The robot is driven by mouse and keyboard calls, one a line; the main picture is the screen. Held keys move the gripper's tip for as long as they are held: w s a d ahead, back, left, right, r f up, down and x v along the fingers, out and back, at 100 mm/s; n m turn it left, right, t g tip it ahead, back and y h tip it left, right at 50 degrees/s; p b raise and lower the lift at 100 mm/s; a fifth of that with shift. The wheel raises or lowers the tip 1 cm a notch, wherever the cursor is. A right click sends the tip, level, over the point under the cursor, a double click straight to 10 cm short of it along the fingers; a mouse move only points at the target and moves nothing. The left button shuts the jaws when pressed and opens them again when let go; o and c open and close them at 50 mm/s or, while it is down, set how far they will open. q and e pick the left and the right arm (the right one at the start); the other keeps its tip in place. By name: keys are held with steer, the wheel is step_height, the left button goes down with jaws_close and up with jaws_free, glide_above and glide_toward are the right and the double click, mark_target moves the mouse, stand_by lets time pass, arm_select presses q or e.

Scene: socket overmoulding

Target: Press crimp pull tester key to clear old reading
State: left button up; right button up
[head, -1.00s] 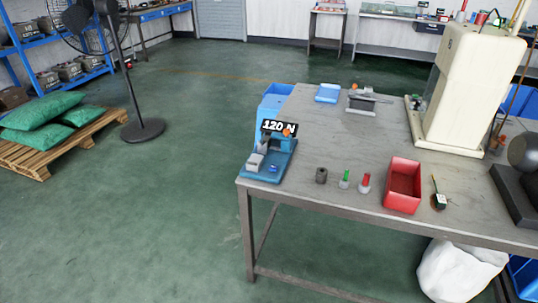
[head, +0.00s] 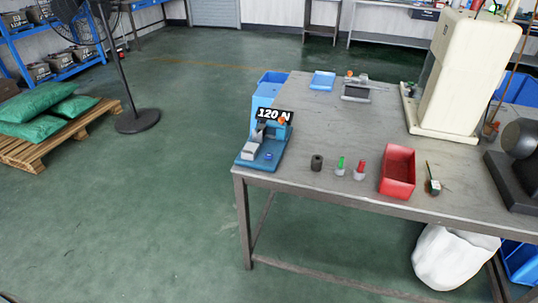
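The crimp pull tester (head: 262,146) is a small blue device at the left front corner of the grey workbench (head: 330,120). Its black display (head: 274,115) reads "120 N" in white. A light grey block (head: 249,151) sits on its base, with a small round blue key (head: 268,156) to the right of it. An orange part shows near the display's right end. Neither of my grippers is in view.
Right of the tester stand a dark cylinder (head: 317,162), a green-topped piece (head: 340,165), a red-topped piece (head: 360,169) and a red bin (head: 397,172). A tall cream machine (head: 463,70) stands behind. The floor left of the bench is clear up to the fan (head: 137,120).

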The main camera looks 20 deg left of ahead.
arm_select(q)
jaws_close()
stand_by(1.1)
